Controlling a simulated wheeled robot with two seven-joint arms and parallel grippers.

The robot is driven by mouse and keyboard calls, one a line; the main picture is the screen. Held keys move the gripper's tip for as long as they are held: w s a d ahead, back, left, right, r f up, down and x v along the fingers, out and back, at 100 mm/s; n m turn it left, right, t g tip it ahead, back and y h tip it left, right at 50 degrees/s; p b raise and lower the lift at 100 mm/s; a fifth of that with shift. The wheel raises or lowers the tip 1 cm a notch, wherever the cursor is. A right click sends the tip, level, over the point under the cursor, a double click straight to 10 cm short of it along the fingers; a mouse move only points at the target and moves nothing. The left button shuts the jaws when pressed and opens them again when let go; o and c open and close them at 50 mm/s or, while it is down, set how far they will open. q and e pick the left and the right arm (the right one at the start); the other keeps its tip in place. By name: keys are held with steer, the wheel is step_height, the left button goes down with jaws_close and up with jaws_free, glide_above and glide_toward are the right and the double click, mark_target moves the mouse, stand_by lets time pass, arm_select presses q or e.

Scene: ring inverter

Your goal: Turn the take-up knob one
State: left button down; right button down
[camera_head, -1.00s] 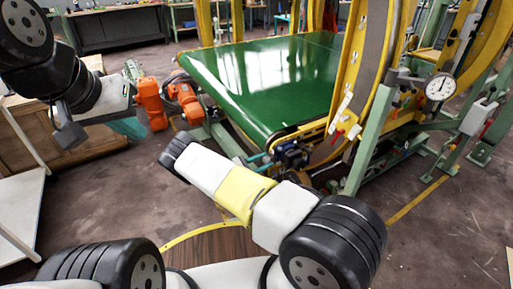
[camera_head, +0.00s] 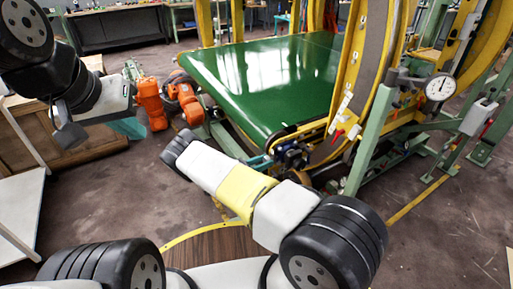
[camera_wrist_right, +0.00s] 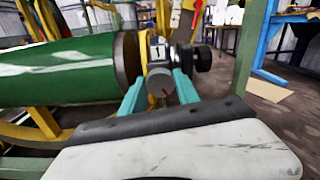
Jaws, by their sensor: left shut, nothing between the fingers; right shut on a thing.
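Take-up knob one is a round grey knob (camera_wrist_right: 161,84) with a red mark on its face, below a plate (camera_wrist_right: 157,54) marked "1". My right gripper (camera_wrist_right: 160,77) has its two teal fingers on either side of this knob and is shut on it. In the head view my right gripper (camera_head: 261,160) reaches the near corner of the green-belted machine; the knob cannot be made out there. My left gripper (camera_head: 129,127) shows teal at the left, partly behind its own arm, away from the machine; it is shut and empty.
A black knob (camera_wrist_right: 203,58) sits close to the right of the grey knob. The green belt (camera_head: 265,85) and yellow ring frame (camera_head: 352,85) stand behind. A dial gauge (camera_head: 440,88) is at the right. Orange machinery (camera_head: 184,97) stands near my left gripper.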

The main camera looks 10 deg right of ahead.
steer(key=shift+a, duration=0.1)
steer(key=c, duration=0.9)
jaws_free()
steer(key=v, duration=0.7)
steer(key=shift+s+a, duration=0.15)
steer(key=shift+a, duration=0.2)
